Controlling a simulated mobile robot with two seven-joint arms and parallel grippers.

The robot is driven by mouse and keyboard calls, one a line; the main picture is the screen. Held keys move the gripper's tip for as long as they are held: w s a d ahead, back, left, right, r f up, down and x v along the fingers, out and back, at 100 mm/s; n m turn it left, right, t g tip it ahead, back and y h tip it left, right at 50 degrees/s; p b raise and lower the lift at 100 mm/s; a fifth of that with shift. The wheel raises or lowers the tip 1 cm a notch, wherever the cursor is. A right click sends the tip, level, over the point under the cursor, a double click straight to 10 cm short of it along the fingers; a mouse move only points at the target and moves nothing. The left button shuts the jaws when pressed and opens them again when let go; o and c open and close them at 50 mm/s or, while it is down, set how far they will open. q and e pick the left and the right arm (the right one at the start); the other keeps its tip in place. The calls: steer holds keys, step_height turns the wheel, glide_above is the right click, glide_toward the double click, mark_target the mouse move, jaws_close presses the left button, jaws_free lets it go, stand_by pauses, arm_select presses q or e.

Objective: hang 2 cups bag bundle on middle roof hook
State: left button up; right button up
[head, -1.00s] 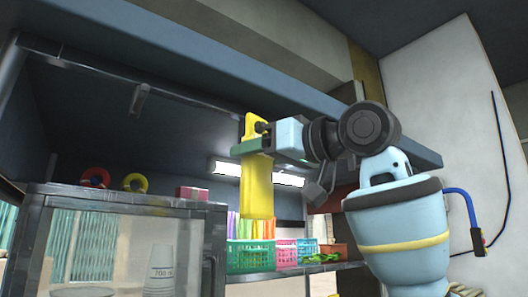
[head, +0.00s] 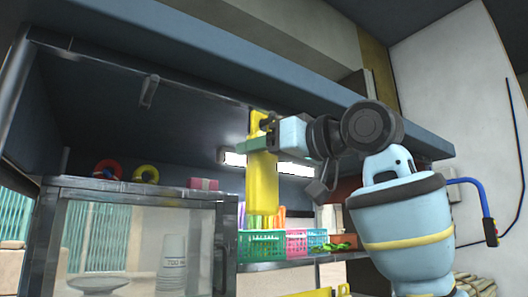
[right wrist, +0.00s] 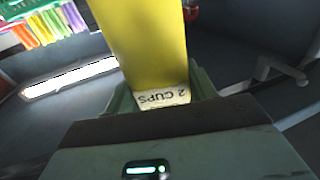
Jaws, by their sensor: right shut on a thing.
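The yellow 2 cups bag bundle (head: 262,190) hangs upright from my right gripper (head: 262,147), under the front edge of the roof. The right gripper is shut on its upper part. In the right wrist view the bundle (right wrist: 143,45) shows a label reading "2 CUPS" between the fingers. A small dark bracket (head: 148,92), perhaps a roof hook, hangs under the roof to the left of the bundle and apart from it. I cannot tell which hook is the middle one. My left gripper is not in view.
A glass-sided cabinet (head: 136,196) stands below left, with red and yellow rings and a pink box on top. Colored baskets (head: 262,246) stand on a shelf behind the bundle. The roof edge (head: 250,75) runs close above my right arm. A lit lamp (head: 295,170) is behind.

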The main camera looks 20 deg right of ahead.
steer(key=o, duration=1)
steer(key=v, duration=0.8)
